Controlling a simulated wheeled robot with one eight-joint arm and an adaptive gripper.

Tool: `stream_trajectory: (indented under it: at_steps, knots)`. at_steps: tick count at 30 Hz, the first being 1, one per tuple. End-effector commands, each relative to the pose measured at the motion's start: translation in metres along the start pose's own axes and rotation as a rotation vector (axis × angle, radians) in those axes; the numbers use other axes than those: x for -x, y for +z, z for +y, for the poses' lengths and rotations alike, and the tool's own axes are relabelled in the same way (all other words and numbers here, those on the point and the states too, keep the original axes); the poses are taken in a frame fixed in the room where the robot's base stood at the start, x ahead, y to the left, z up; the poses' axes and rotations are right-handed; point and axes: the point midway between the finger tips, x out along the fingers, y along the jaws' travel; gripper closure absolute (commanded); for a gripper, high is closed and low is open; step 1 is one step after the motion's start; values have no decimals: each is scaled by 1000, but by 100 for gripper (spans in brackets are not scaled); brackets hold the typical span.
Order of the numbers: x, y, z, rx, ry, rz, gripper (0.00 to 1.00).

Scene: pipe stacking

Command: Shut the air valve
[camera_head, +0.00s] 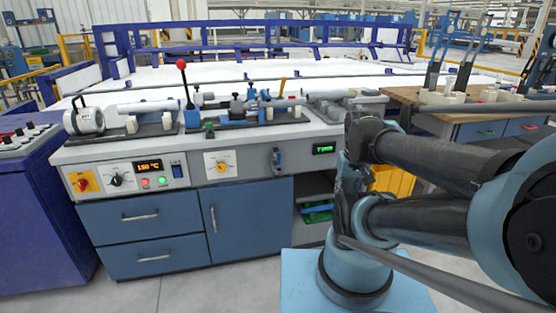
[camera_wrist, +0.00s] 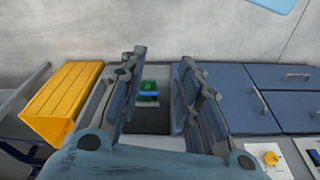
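A small blue upright lever (camera_head: 277,158) on the bench's front panel looks like the air valve; its exact setting is too small to tell. A yellow knob on a white plate (camera_head: 221,164) is left of it, and also shows in the wrist view (camera_wrist: 270,158). My gripper (camera_wrist: 163,88) is open and empty, its two fingers spread wide. Between them the wrist view shows the open shelf bay with a green and blue item (camera_wrist: 148,92). In the head view my gripper is right of the lever, partly merged with my arm. The lever is not visible in the wrist view.
Blue drawers and a cupboard door (camera_head: 248,214) lie below the panel. A yellow bin (camera_head: 393,181) stands behind my arm. Pipe fixtures (camera_head: 240,108) crowd the benchtop. Floor in front is clear.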

Motion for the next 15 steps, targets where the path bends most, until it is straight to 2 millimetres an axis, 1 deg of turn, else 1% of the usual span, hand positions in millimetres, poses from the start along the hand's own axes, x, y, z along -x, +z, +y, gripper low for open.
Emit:
stream_trajectory:
  at_steps: [1, 2, 5, 8, 11, 15]
  knots:
    - [6, 6, 0, 7, 0, 9, 69]
    - [8, 5, -1, 15, -1, 9, 69]
    - [16, -6, -3, 69, -3, 3, 69]
    - [30, -24, -12, 167, -8, -7, 69]
    - [46, -48, -18, 295, -15, -20, 69]
    - [65, -84, -30, 485, -27, -37, 69]
